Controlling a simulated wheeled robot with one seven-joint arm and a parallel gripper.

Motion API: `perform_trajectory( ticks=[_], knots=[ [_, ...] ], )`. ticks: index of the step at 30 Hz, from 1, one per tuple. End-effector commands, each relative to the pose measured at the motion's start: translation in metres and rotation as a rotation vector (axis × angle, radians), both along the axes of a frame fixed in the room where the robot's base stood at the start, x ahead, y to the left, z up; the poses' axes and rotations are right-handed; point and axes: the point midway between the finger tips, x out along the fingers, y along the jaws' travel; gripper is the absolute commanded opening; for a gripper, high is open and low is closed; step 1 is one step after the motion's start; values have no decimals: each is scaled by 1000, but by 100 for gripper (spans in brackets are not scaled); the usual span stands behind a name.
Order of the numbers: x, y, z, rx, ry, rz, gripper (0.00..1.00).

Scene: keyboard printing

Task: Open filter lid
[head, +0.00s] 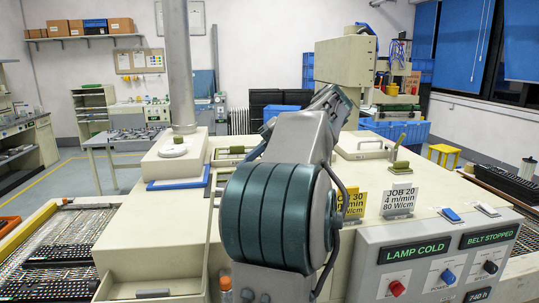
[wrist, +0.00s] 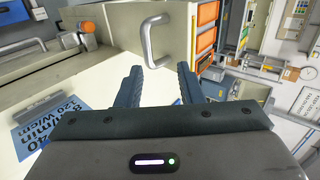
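In the wrist view a cream lid-like panel (wrist: 125,22) carries a bent silver handle (wrist: 147,42). I take it for the filter lid, and it looks closed. My gripper (wrist: 158,80) is open, its two dark fingers apart with nothing between them. The fingertips point toward the handle and appear short of it, not touching. My arm hides my fingers in the head view.
Job cards stand nearby: yellow (head: 351,205) and white (head: 399,201) in the head view, blue (wrist: 38,128) in the wrist view. A control panel (head: 440,265) is at the front right. A grey post (head: 178,65) rises left of my arm. Orange bins (wrist: 206,30) are beyond the handle.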

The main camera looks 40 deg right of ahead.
Motion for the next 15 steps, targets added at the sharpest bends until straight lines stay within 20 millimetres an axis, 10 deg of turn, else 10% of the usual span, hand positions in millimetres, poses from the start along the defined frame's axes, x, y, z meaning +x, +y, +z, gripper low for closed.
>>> perform_trajectory(
  ticks=[15],
  knots=[
    [-20, -27, 29, 1, 0, -1, 34]
  ],
)
